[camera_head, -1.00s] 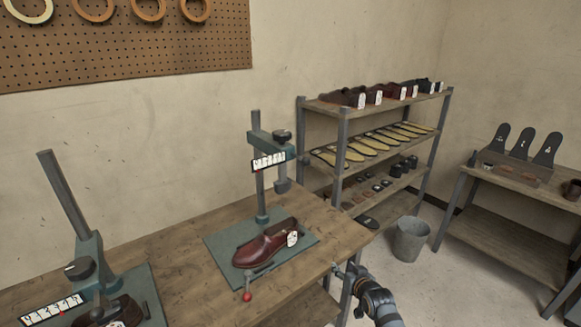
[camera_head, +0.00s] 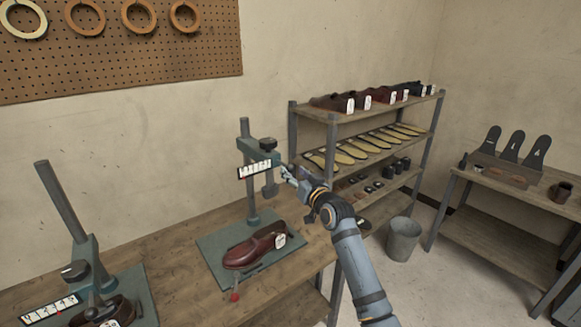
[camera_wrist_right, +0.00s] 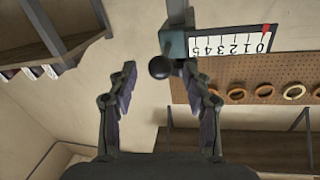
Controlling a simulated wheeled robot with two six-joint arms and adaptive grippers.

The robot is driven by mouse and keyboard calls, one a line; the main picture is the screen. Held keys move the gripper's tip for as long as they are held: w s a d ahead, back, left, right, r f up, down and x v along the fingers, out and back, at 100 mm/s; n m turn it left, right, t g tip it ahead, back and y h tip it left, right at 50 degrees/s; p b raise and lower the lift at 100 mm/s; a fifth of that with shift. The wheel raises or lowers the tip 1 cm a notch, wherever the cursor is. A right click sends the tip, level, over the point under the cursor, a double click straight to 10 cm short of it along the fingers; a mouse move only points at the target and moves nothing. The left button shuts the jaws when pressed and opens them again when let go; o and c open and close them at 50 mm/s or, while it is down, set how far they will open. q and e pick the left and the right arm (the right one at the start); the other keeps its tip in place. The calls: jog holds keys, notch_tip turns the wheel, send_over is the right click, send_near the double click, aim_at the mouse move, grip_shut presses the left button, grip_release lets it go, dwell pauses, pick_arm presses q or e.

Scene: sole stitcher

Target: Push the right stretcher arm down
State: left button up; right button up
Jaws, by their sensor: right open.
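The right stretcher has a grey post (camera_head: 246,135) with a teal arm (camera_head: 262,147) high on it, above a burgundy shoe (camera_head: 255,248) on a green base plate (camera_head: 212,250). A white numbered scale (camera_head: 254,170) hangs at the arm; it also shows upside down in the right wrist view (camera_wrist_right: 228,43). My right gripper (camera_head: 288,172) is just right of the arm, open and empty. My left gripper is out of view.
A second stretcher (camera_head: 85,245) with a dark shoe stands at the left of the wooden bench (camera_head: 165,262). A red-knobbed lever (camera_head: 235,297) sticks out in front of the right base plate. A shelf rack (camera_head: 332,150) and a bucket (camera_head: 403,240) are behind my right arm.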

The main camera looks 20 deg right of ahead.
aim_at(293, 171)
jog(key=shift+w+a, duration=0.15)
jog(key=shift+w, duration=0.65)
jog(key=shift+w+a, duration=0.1)
jog(key=shift+w, duration=0.65)
grip_shut()
jog(key=shift+f, duration=0.1)
